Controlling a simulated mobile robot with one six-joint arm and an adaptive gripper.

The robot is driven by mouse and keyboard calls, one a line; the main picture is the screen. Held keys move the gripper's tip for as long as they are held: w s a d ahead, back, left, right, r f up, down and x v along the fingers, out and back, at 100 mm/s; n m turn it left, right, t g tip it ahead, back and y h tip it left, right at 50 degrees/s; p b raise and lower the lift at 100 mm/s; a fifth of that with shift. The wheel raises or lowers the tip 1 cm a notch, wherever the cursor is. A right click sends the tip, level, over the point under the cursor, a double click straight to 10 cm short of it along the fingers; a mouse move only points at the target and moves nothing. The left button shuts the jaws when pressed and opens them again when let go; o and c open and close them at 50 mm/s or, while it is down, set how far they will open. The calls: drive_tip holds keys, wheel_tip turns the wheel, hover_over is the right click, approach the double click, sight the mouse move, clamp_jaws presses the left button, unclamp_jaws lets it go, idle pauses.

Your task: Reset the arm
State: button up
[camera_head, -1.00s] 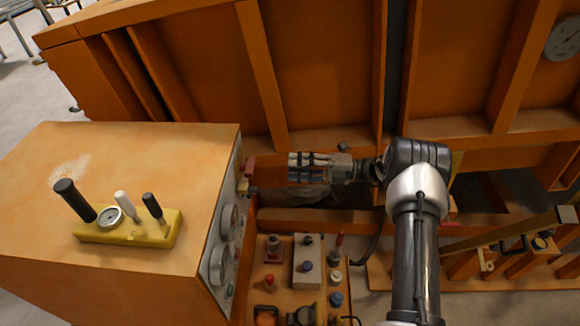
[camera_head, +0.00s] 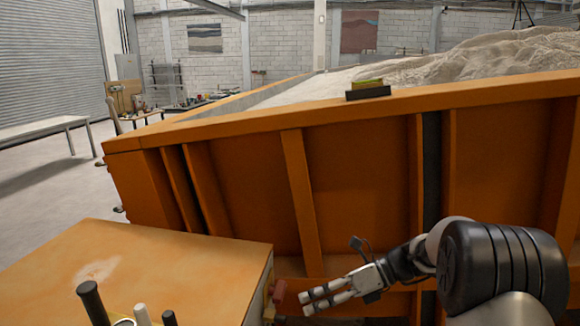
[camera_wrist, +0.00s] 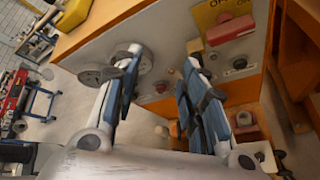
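My gripper (camera_head: 306,303) is in the lower middle of the head view, reaching left from my arm, in front of the orange sandbed wall (camera_head: 352,190). Its fingertips are near a red part (camera_head: 279,291) on the side of the orange control box (camera_head: 190,262). In the wrist view my gripper (camera_wrist: 163,54) has its fingers spread apart with nothing between them. No contact with the panel is clear.
Levers with black (camera_head: 91,301) and white (camera_head: 142,314) handles stand on the control box. Pale sand (camera_head: 490,65) fills the bed, and a small level-like block (camera_head: 368,90) rests on its rim. Open floor and a white bench (camera_head: 50,130) are at left.

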drive_tip(key=s+d+n+t+h+b, duration=0.2)
drive_tip(key=s+n+h, duration=0.4)
drive_tip(key=s+n, duration=0.7)
drive_tip(key=s+d+n+t+h+b, duration=0.3)
drive_tip(key=s+d+n+h+b, duration=0.2)
drive_tip(key=s+n, duration=0.8)
drive_tip(key=s+d+h, duration=0.1)
drive_tip(key=s, duration=0.1)
drive_tip(key=shift+s+f+n+h, duration=0.2)
drive_tip(key=shift+s+n+h, duration=0.1)
drive_tip(key=shift+s+n, duration=0.1)
